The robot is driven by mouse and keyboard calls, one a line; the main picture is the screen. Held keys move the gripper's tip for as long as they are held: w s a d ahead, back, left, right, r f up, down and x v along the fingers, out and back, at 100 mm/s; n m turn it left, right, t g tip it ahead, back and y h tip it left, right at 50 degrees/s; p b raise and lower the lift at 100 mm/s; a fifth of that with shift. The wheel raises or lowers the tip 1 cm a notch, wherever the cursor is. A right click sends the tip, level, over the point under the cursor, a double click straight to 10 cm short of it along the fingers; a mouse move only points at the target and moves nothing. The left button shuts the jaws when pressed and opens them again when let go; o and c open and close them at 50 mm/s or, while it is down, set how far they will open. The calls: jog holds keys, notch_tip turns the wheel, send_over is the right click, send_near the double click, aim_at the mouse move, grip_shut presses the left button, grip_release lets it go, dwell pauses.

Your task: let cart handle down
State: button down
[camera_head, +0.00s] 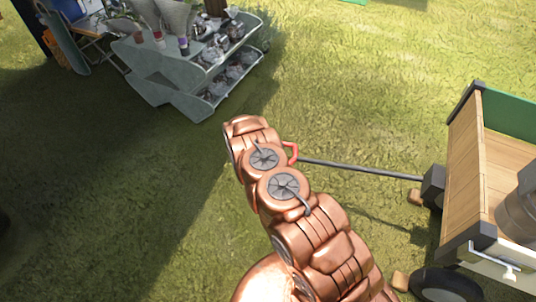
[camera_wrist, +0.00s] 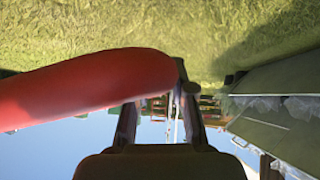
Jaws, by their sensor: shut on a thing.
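The cart (camera_head: 466,178) stands at the right in the head view, with wooden sides and a green inner wall. Its handle is a dark bar (camera_head: 360,168) running left from the cart's front to a red grip (camera_head: 291,152). The bar is off the grass. In the head view my copper arm hides my gripper and most of the grip. In the wrist view the red grip (camera_wrist: 85,85) lies large across the left and middle, at the dark fingers of my gripper (camera_wrist: 158,112). My gripper is shut on the cart handle.
A grey-green tiered stand (camera_head: 190,65) with pots and wrapped goods is at the upper left. A metal can (camera_head: 520,205) sits in the cart. A dark wheel (camera_head: 446,286) and small wooden blocks (camera_head: 401,281) are at the cart's base. Open grass lies under the handle.

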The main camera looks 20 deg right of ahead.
jog(key=shift+w, duration=0.15)
jog(key=c, duration=1)
grip_release()
jog(key=shift+f, duration=0.1)
jog(key=v, duration=1.2)
